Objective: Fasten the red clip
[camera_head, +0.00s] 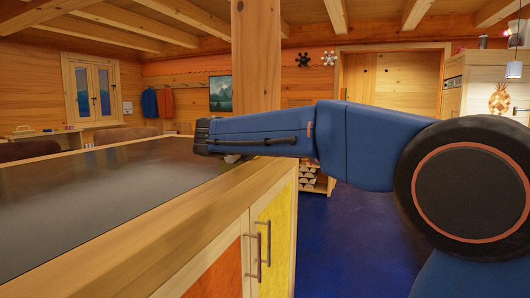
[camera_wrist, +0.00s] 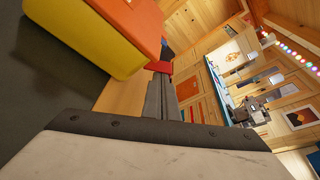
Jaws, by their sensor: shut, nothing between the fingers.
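In the wrist view a box with a yellow body (camera_wrist: 70,40) and an orange top (camera_wrist: 132,18) fills the upper left. A small red piece, which looks like the red clip (camera_wrist: 158,67), sticks out at its right end. My gripper (camera_wrist: 163,85) is shut and empty, with its fingertips close by the red piece. I cannot tell whether they touch. In the head view my gripper (camera_head: 203,136) is over the counter's right edge. The box and clip cannot be made out there, and the arm covers part of that area.
A dark-topped counter (camera_head: 90,190) with a wooden rim fills the left. Its front has orange and yellow doors with handles (camera_head: 264,245). A wooden post (camera_head: 256,60) rises behind my arm. The blue floor (camera_head: 340,245) to the right is clear.

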